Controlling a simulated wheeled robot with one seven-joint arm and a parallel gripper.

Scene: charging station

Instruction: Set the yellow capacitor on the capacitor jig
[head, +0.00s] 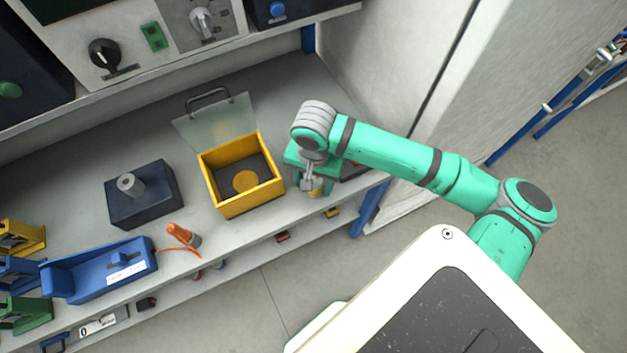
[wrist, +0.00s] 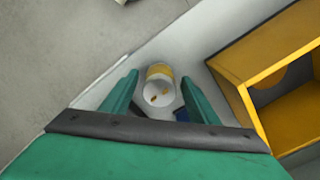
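The yellow capacitor (wrist: 160,72) shows its pale round end, with two small yellow marks, in the wrist view. In the head view the capacitor (head: 317,190) is partly hidden by my gripper near the shelf's front edge. My gripper (wrist: 158,90) is open, with one finger on each side of the capacitor and a visible gap on both sides. In the head view my gripper (head: 312,186) is right of the yellow open box.
The box's clear lid (head: 215,118) stands open behind it. A dark block with a grey cylinder (head: 130,184), a blue fixture (head: 100,270) and an orange-handled tool (head: 183,235) are to the left. A white wall (head: 390,60) rises behind my arm.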

